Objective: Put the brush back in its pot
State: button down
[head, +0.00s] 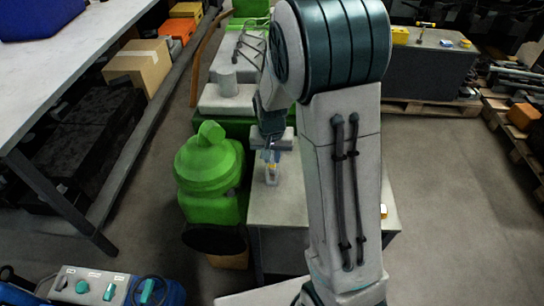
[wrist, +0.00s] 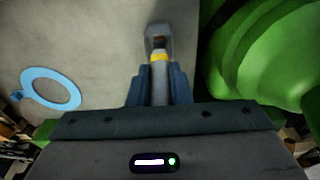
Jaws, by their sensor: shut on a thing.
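My gripper (wrist: 160,86) is shut on the grey handle of the brush (wrist: 160,57), which has a yellow band and dark bristles pointing away from the wrist. A small grey pot (wrist: 155,29) shows at the bristle end in the wrist view. The bristles overlap its opening, but I cannot tell whether they are inside or just above it. In the head view my gripper (head: 270,150) points down over the grey table (head: 285,205), with the yellow band of the brush (head: 271,167) just below it. The pot is small and hard to make out there.
A large green machine part (head: 208,170) stands close to the left of my gripper and fills the right of the wrist view (wrist: 265,50). A light blue ring (wrist: 74,98) lies on the surface at left. A long workbench (head: 60,70) is at far left.

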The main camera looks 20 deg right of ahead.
jog(key=shift+f, duration=0.25)
jog(key=shift+f, duration=0.25)
jog(key=c, duration=1.3)
grip_release()
jog(key=shift+r, duration=0.1)
notch_tip(320, 180, up, 12)
jog(key=s, duration=0.2)
jog(key=s+r+n, duration=0.1)
jog(key=s, duration=0.5)
jog(key=s+r+n+t, duration=0.1)
jog(key=s, duration=0.5)
jog(key=s+r+n, duration=0.1)
jog(key=s+r, duration=0.1)
jog(key=s, duration=0.4)
